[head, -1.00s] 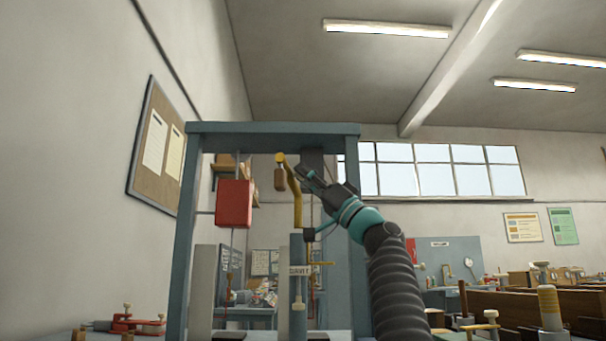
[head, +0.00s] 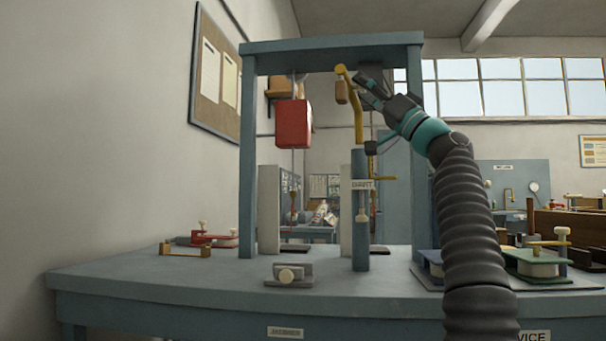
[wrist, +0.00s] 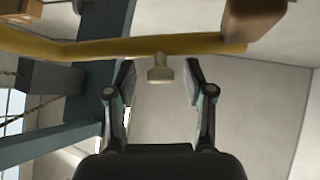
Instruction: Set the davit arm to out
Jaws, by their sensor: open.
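The yellow davit arm (head: 357,118) rises in a bend from the top of a blue post (head: 360,225) labelled DAVIT. A brown block (head: 341,92) hangs from its upper end. My gripper (head: 366,84) is just right of the arm's upper part. In the wrist view the davit arm (wrist: 70,48) crosses the upper picture, with the brown block (wrist: 255,15) at its right end. A small cream knob (wrist: 160,69) projects from the arm. The fingers of my gripper (wrist: 158,76) are open, one on each side of the knob, with visible gaps.
A blue frame (head: 247,170) stands on the bench (head: 180,280) around the davit, with a red box (head: 293,123) hanging inside it to the left. A small clamp-like piece (head: 290,274) lies on the bench before the post. Coloured fixtures (head: 540,262) stand at right.

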